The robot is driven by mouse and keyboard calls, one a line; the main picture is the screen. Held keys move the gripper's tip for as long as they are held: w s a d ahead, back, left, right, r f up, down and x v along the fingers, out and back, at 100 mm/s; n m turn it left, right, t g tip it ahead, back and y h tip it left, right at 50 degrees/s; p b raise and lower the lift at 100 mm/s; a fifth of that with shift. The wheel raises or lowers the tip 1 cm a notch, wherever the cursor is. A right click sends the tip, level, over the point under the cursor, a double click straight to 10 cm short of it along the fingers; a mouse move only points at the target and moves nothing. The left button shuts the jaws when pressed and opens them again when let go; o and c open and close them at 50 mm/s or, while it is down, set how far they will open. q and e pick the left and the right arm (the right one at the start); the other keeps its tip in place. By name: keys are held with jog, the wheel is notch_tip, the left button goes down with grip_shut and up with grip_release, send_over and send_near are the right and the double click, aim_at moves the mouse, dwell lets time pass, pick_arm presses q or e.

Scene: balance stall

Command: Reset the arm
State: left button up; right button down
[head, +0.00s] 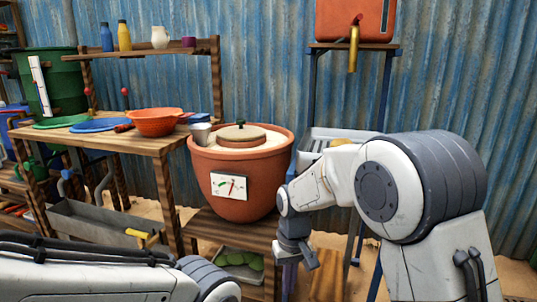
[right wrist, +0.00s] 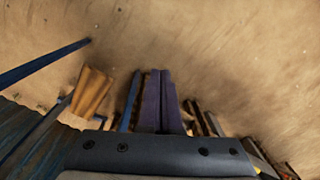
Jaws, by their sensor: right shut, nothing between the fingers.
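My right arm reaches in from the right of the head view, bent down at the wrist. My right gripper (head: 288,278) points down in front of the low wooden shelf, to the right of the clay pot. In the right wrist view its two dark purple fingers (right wrist: 160,100) lie side by side, shut and empty. My left arm crosses the bottom left of the head view; its gripper is out of the picture.
A clay pot (head: 260,198) with a dial (head: 229,186) stands left of my right gripper. A wooden table (head: 155,143) at left holds an orange bowl (head: 157,124). A red tank (head: 337,20) sits on a tall stand behind my right arm. Sandy floor shows between the stands.

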jog(key=s+r+n+p, duration=0.15)
jog(key=s+r, duration=0.25)
jog(key=s, duration=0.9)
jog(key=s+r+n+p, duration=0.1)
jog(key=s+r+n, duration=0.25)
jog(key=s, duration=0.95)
notch_tip(320, 180, up, 37)
jog(key=p, duration=3.6)
jog(key=shift+w+m+y+p, duration=0.35)
jog(key=shift+m+y+p, duration=0.05)
jog(key=shift+f, duration=0.1)
